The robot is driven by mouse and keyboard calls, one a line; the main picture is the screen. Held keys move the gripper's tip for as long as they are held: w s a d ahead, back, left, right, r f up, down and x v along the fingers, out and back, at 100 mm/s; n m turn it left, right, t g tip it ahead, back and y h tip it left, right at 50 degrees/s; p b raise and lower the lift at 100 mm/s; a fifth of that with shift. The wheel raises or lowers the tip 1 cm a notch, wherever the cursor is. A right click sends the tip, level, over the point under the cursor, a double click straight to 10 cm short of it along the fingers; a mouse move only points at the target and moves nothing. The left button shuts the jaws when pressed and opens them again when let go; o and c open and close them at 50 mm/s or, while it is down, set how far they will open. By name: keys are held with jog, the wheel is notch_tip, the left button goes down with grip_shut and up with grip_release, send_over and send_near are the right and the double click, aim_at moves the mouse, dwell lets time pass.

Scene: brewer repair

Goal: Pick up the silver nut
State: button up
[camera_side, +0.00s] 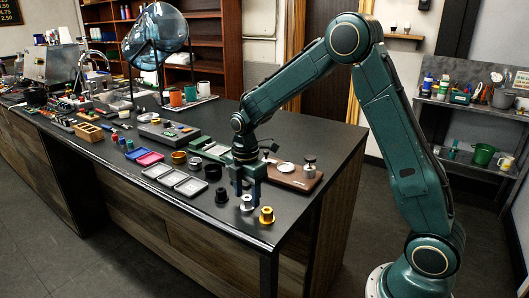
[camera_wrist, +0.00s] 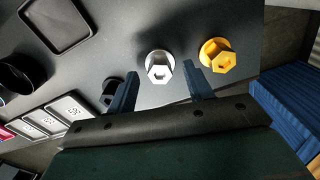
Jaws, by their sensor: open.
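The silver nut (camera_side: 247,203) stands on the dark counter near its front corner, between a black nut (camera_side: 222,195) and a gold nut (camera_side: 267,215). In the wrist view the silver nut (camera_wrist: 159,66) lies ahead of and between my two fingertips, with the gold nut (camera_wrist: 217,54) to its right and the black nut (camera_wrist: 112,88) to its left, partly hidden by the left finger. My gripper (camera_side: 247,192) points down above the silver nut. Its blue fingers (camera_wrist: 158,82) are open with nothing held between them.
Grey trays (camera_side: 190,187) and dark round cups (camera_side: 212,171) are left of my gripper. A brown wooden board (camera_side: 303,181) with metal parts lies behind it.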

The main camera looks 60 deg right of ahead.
jog(key=shift+f, duration=0.55)
jog(key=shift+c, duration=0.3)
jog(key=c, duration=1)
